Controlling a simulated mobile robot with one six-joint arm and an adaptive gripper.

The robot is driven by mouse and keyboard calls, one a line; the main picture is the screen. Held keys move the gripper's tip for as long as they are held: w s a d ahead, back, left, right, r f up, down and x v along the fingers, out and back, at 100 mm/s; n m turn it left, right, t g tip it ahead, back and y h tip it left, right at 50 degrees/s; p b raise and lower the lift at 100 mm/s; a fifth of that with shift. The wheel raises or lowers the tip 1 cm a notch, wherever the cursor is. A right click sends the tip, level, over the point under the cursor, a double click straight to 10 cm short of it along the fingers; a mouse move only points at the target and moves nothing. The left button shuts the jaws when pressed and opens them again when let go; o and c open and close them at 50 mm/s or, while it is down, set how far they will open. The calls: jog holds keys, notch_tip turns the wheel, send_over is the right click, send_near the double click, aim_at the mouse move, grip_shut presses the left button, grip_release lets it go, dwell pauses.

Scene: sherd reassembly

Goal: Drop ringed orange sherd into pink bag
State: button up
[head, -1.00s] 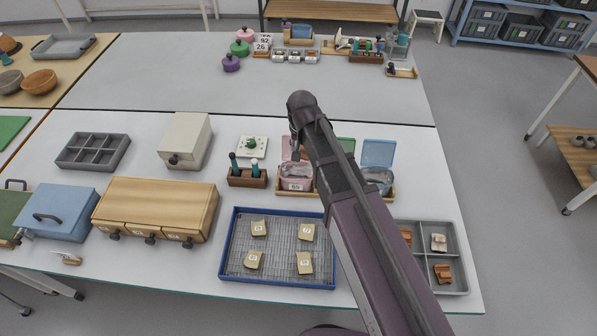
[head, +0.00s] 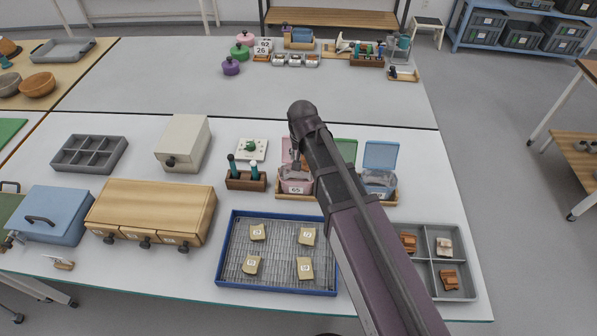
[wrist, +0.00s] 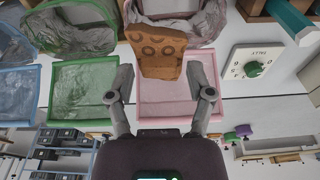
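The ringed orange sherd (wrist: 162,52) shows in the wrist view, between the two fingers and in front of the pink bag's mouth. My gripper (wrist: 168,80) is open, with a visible gap between each finger and the sherd. I cannot tell whether the sherd is falling or resting on something. The pink bag (wrist: 203,27) has a clear liner, and its pink-framed lid (wrist: 216,66) stands open. In the head view, my gripper (head: 297,162) is just above the pink bag (head: 295,187), labelled 65. The arm hides part of this area, and the sherd is not clear there.
A green bag (wrist: 92,40) and a blue bag (head: 378,182) stand beside the pink one. A blue-rimmed tray (head: 277,289) holds several tan sherds. A grey divided tray (head: 424,272) holds other sherds. A wooden holder (head: 246,181) stands left of the pink bag.

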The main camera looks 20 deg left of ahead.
jog(key=shift+o, duration=1)
jog(key=shift+d, duration=0.5)
jog(key=s+d+m+g, duration=0.1)
jog(key=s+d, duration=0.2)
jog(key=d, duration=1.5)
jog(key=s+d+m+p, duration=0.1)
jog(key=s+d, duration=0.1)
jog(key=d, duration=1.6)
jog(key=shift+s+r+g, duration=0.4)
